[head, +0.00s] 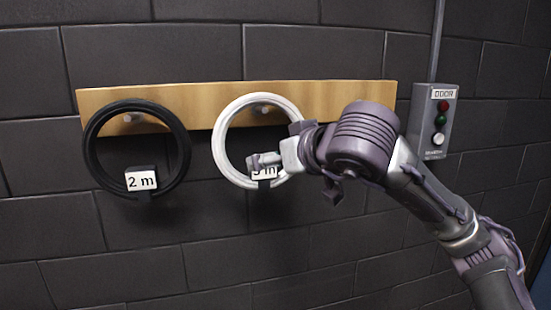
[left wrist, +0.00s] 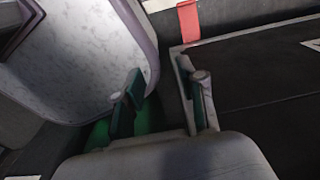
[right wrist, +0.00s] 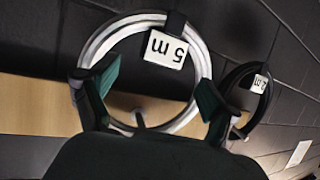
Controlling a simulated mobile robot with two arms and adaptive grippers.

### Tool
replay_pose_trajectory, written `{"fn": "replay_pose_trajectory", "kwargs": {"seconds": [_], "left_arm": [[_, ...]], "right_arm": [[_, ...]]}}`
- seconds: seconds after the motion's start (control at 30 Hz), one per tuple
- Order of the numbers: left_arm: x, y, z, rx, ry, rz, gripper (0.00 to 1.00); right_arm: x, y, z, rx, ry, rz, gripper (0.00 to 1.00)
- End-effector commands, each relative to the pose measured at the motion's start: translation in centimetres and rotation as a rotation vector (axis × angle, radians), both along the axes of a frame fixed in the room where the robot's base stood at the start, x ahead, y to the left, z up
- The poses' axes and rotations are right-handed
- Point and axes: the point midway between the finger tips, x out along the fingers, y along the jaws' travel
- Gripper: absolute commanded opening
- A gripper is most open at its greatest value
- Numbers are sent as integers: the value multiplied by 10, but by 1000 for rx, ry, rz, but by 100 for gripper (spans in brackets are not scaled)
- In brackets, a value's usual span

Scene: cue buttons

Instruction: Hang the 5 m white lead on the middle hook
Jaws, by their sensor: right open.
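The white lead (head: 226,118) is a coiled ring with a "5 m" tag (head: 264,172) at its bottom. It hangs around the middle hook (head: 265,109) on the wooden board (head: 215,110). In the right wrist view the white lead (right wrist: 99,42) appears upside down, with the hook peg (right wrist: 138,118) inside the ring. My right gripper (head: 272,160) is in front of the ring's lower right and partly covers the tag. Its fingers (right wrist: 155,95) are spread apart with nothing clamped between them. My left gripper (left wrist: 163,95) is open and empty, away from the board.
A black lead (head: 92,150) tagged "2 m" hangs at the left hook (head: 132,118). A grey door button box (head: 433,120) is on the wall at the right. My right arm hides part of the board's right side. The wall below the leads is clear.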

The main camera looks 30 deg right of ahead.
Motion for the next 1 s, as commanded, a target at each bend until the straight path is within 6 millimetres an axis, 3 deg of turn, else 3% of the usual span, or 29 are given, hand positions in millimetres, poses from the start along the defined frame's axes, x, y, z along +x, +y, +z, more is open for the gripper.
{"fn": "replay_pose_trajectory", "kwargs": {"seconds": [0.3,0.5,0.7,1.0], "left_arm": [[1,-2,0,-2,-2,0,40],[1,-2,0,-2,-2,0,40],[1,-2,0,-2,-2,0,40],[2,-2,0,-3,-3,0,40]], "right_arm": [[-61,-2,28,-2,-12,-2,87],[-91,-2,41,0,-11,-2,87],[-102,-2,45,0,-7,-2,87],[-102,-2,45,0,-7,-2,87]]}}
